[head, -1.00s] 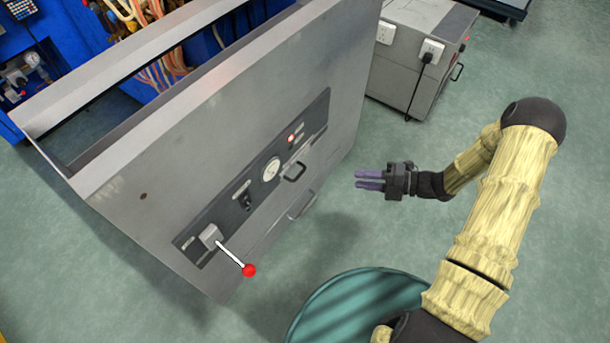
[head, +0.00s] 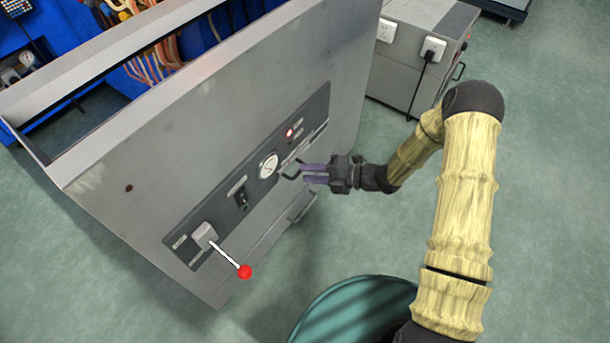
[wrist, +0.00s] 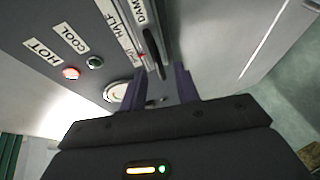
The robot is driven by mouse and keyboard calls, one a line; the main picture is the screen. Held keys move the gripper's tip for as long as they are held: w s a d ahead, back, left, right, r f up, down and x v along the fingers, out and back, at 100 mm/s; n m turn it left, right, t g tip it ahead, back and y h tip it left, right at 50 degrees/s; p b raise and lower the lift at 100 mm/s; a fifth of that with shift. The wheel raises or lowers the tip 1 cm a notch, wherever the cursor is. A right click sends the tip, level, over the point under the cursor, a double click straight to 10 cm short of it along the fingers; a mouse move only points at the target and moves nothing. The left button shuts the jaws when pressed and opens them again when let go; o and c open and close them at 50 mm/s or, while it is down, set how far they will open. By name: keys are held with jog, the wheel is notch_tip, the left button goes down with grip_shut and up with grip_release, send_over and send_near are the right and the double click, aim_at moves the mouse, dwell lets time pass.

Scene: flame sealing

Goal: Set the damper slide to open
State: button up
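The damper slide's dark handle (head: 292,170) sits on the panel (head: 215,205) of the grey cabinet, right of the round gauge. A small red mark (wrist: 141,57) shows on the strip near a partly hidden label. My gripper (head: 303,173) is open, its purple fingers apart, at the handle. In the wrist view the handle's near end appears between the fingertips (wrist: 160,88); whether they touch it I cannot tell.
A red-knobbed lever (head: 245,271) juts out at the panel's lower left. The gauge (head: 268,165) and a lit red lamp (head: 289,132) are near the handle. A teal round object (head: 350,305) stands below. The floor at right is open.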

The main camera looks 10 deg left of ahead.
jog(key=shift+x, duration=1.1)
grip_shut()
jog(key=shift+d, duration=0.1)
